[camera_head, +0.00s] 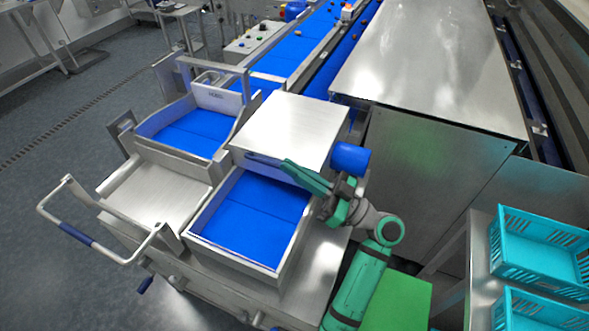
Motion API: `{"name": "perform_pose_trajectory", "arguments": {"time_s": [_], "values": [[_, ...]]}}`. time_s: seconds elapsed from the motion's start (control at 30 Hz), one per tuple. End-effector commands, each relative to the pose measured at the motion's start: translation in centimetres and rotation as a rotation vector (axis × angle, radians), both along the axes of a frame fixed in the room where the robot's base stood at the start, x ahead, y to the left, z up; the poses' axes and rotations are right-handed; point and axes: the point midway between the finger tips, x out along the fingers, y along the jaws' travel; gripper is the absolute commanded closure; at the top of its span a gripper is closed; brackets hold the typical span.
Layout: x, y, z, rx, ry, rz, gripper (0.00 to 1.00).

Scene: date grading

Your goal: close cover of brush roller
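A flat, square metal cover (291,128) lies roughly level over the machine section in the middle of the camera_head view, behind a blue-floored bin. A blue cylinder (350,159) sticks out at its right side. My green arm comes up from the lower right. My gripper (285,166) points left, along the cover's front edge and above the bin's back end. Its fingers overlap in this view, so their opening is unclear. I cannot tell whether they touch the cover. No brush roller is visible; the space under the cover is hidden.
The front bin (232,256) and a second bin (142,137) to its left have blue floors and metal walls. A cart handle (75,232) is at left. Blue conveyors (300,47) run behind. A large metal housing (430,65) and turquoise crates (538,232) stand right.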

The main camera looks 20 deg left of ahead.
Motion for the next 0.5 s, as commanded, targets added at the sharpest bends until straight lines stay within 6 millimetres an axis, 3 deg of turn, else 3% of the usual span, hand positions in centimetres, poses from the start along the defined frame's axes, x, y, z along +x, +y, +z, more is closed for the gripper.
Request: {"name": "perform_pose_trajectory", "arguments": {"time_s": [0.03,0.13,0.33,0.5], "values": [[0.0,0.2,-1.0,-0.016,0.017,0.004,1.00],[-0.1,0.3,0.0,-0.015,0.014,0.004,1.00],[-0.6,0.3,4.0,-0.004,-0.002,0.006,1.00],[-0.7,-3.2,2.4,-0.001,0.004,0.007,1.00]]}}
